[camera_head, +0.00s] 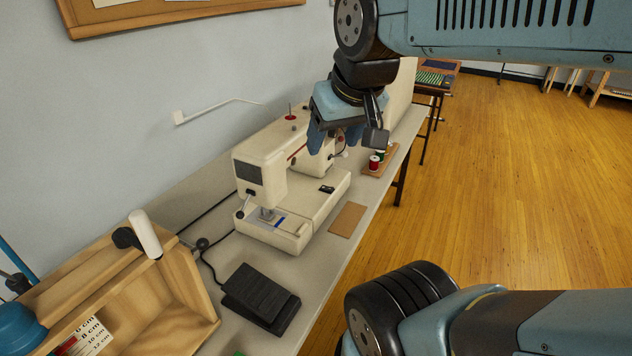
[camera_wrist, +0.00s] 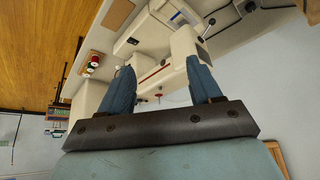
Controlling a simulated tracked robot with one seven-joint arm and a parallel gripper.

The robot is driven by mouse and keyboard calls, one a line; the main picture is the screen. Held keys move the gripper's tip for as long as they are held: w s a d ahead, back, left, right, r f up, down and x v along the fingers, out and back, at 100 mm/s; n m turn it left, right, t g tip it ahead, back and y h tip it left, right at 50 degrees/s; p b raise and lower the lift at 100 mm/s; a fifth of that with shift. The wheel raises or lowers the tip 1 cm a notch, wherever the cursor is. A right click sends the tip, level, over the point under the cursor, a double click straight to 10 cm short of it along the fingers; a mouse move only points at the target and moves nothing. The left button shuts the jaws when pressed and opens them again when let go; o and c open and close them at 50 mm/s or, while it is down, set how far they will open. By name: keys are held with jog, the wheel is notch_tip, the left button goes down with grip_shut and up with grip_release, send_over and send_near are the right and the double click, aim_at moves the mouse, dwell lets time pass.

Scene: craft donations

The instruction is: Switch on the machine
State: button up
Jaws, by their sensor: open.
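A cream sewing machine (camera_head: 262,160) stands on a long table along the wall. A small black switch (camera_head: 327,188) sits on its base plate, to the right of the needle area; its position is too small to read. The machine also shows upside down in the wrist view (camera_wrist: 150,20), with the black switch (camera_wrist: 133,41) beyond my fingertips. My gripper (camera_head: 334,143) is above the right part of the machine, fingers pointing down. In the wrist view my gripper (camera_wrist: 160,66) has its two blue fingers apart with nothing between them, and they hide part of the machine.
A black foot pedal (camera_head: 261,294) with a cable lies on the table (camera_head: 225,256) before the machine. A brown pad (camera_head: 347,220) and a spool rack (camera_head: 379,168) lie beside it. A wooden box (camera_head: 180,300) stands at front left.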

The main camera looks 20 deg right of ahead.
jog(key=shift+w, duration=0.25)
jog(key=shift+c, duration=1.4)
jog(key=w+d+m, duration=0.1)
jog(key=w, duration=0.2)
jog(key=w+d+f+m+g, duration=0.1)
jog(key=w+m, duration=0.1)
jog(key=w, duration=0.2)
jog(key=w+d+f+m, duration=0.1)
jog(key=w+d, duration=0.1)
jog(key=w, duration=0.1)
jog(key=shift+w+f+m+g+h, duration=0.2)
jog(key=shift+f+m+g+h, duration=0.1)
jog(key=shift+g, duration=0.1)
grip_shut()
jog(key=w+d+f+m+g+h, duration=0.1)
jog(key=w+d+f+m, duration=0.1)
jog(key=w, duration=0.4)
jog(key=w+d+f+m+g+h, duration=0.1)
jog(key=w+d+f+m, duration=0.1)
jog(key=w+f+m, duration=0.2)
jog(key=shift+w+d+f, duration=0.25)
jog(key=shift+w+f, duration=1.2)
jog(key=shift+w, duration=0.25)
